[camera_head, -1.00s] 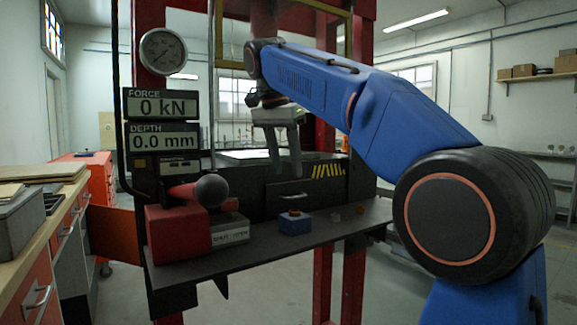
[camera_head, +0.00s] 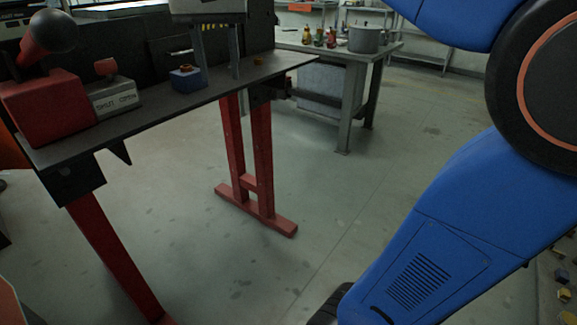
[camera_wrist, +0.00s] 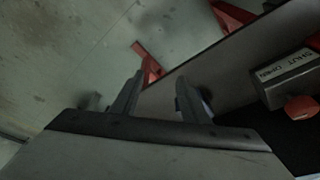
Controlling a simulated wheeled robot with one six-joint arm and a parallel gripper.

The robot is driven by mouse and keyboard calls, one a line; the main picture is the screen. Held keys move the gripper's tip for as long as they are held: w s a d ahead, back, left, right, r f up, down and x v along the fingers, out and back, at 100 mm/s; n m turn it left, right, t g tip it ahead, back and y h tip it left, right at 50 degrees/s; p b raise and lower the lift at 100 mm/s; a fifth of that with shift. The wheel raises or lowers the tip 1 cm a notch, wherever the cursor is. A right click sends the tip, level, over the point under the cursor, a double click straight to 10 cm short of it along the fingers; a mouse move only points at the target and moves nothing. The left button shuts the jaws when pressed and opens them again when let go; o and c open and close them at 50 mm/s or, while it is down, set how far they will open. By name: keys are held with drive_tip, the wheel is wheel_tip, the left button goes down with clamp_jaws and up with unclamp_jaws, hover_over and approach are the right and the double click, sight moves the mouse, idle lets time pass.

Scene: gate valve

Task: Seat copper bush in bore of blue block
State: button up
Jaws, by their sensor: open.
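A small copper-coloured piece (camera_head: 259,61) lies on the shelf, right of the block. My gripper (camera_head: 220,74) is open and points down, just right of the block in the head view. In the wrist view, my gripper (camera_wrist: 160,78) shows nothing held between its fingers. Part of the blue block (camera_wrist: 205,100) shows behind the right finger.
Left on the shelf are a red housing (camera_head: 45,105) with a black ball lever (camera_head: 50,32) and a shut/open box (camera_head: 115,97) with a red knob. A grey table (camera_head: 362,60) with a pot stands behind. Floor is clear beyond the shelf edge.

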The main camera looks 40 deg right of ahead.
drive_tip(key=s+d+f+n, duration=0.1)
drive_tip(key=s+f+n, duration=0.1)
drive_tip(key=s+f, duration=0.4)
drive_tip(key=s+d+f+n+t+y, duration=0.1)
drive_tip(key=s+f+n, duration=0.1)
drive_tip(key=s+f, duration=0.5)
drive_tip(key=s+d+f+n, duration=0.1)
drive_tip(key=s+f, duration=0.6)
drive_tip(key=f, duration=0.8)
drive_tip(key=shift+d+f+n+t, duration=0.3)
drive_tip(key=shift+f+n+t, duration=0.1)
